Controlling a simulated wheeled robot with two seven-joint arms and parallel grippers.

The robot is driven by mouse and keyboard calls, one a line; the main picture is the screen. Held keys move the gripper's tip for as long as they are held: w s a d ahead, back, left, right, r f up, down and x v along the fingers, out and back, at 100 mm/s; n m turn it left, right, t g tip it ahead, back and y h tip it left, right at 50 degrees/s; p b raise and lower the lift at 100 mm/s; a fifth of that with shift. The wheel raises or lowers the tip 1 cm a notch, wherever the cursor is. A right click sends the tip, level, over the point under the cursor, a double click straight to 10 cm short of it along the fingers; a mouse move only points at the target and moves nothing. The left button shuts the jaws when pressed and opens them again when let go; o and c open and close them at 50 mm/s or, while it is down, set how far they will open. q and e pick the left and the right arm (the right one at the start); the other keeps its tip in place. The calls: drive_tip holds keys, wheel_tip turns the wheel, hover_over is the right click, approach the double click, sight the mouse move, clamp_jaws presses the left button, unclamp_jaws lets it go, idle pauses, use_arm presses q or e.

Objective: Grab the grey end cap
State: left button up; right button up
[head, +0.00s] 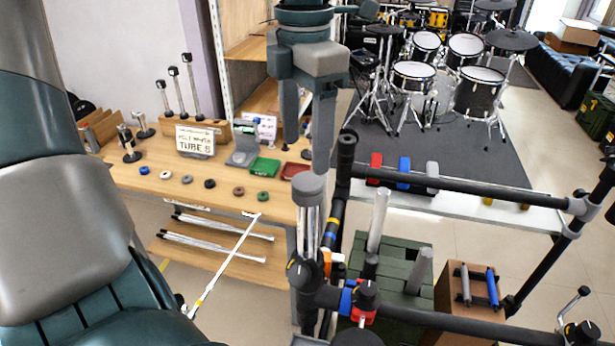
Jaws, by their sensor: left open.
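A short grey cylindrical cap (309,186) sits on top of upright silver rods, near the middle of the head view. My left gripper (306,158) points down just above it in the picture. Its two fingers are apart, with nothing seen between them. I cannot tell how much height separates the fingertips from the cap. A small grey ring (187,179) also lies on the wooden table, in a row with blue, white, black, brown and green ones. A grey block (432,169) lies beside red and blue blocks. My right gripper is not in view.
A black tube frame (450,187) with clamps stands just right of the cap. The wooden table (130,178) holds a sign, green and red trays and upright rods. A green crate (400,262) stands below the frame. A drum kit is behind.

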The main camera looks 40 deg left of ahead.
sight(308, 181)
use_arm(q)
drive_tip(key=shift+f, duration=0.25)
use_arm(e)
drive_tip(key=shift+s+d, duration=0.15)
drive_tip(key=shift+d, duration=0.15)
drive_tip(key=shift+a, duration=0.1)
use_arm(q)
drive_tip(key=shift+s+d+f+p, duration=0.1)
drive_tip(key=shift+d+f+p, duration=0.05)
drive_tip(key=shift+f+p, duration=0.25)
drive_tip(key=f, duration=0.1)
drive_tip(key=f+p, duration=0.1)
drive_tip(key=f, duration=0.1)
drive_tip(key=shift+d+f, duration=0.25)
drive_tip(key=shift+f, duration=0.45)
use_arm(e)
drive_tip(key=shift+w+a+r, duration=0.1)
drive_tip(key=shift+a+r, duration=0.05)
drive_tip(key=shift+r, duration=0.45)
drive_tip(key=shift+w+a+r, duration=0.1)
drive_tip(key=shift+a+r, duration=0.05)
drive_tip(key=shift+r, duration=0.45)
use_arm(q)
drive_tip(key=c, duration=1.1)
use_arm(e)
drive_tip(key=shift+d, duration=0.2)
